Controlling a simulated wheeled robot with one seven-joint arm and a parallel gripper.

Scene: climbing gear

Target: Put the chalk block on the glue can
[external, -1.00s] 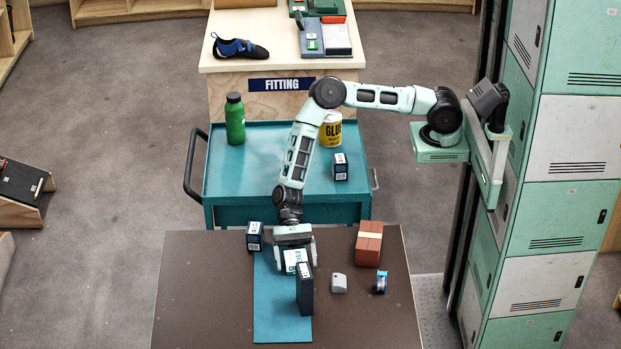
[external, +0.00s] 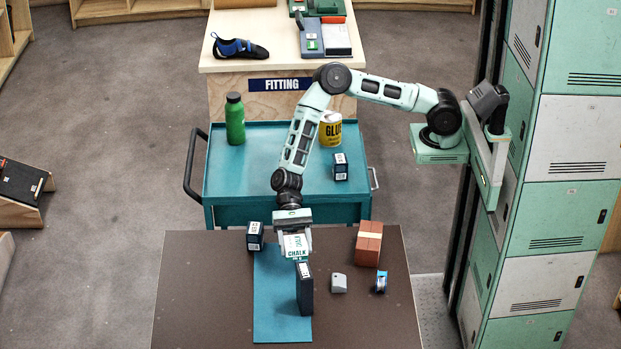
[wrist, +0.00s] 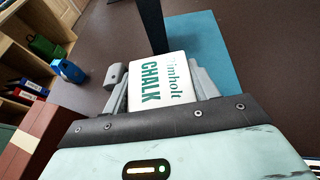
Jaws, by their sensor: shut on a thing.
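The chalk block (external: 296,245) is white with green lettering. My gripper (external: 294,240) is shut on it and holds it above the far part of the teal mat on the brown table. In the wrist view the chalk block (wrist: 163,82) sits between the two fingers of my gripper (wrist: 160,88), its CHALK label facing the camera. The glue can (external: 330,129) is yellow with a white top. It stands upright on the teal cart, behind the table and to the right of my gripper, with nothing seen on top of it.
A dark upright box (external: 304,289) stands on the teal mat (external: 272,310) just in front of the chalk block. A small dark box (external: 254,236), a brick-coloured block (external: 369,243) and a grey piece (external: 338,283) are nearby. A green bottle (external: 235,118) and another box (external: 340,167) stand on the cart (external: 270,165).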

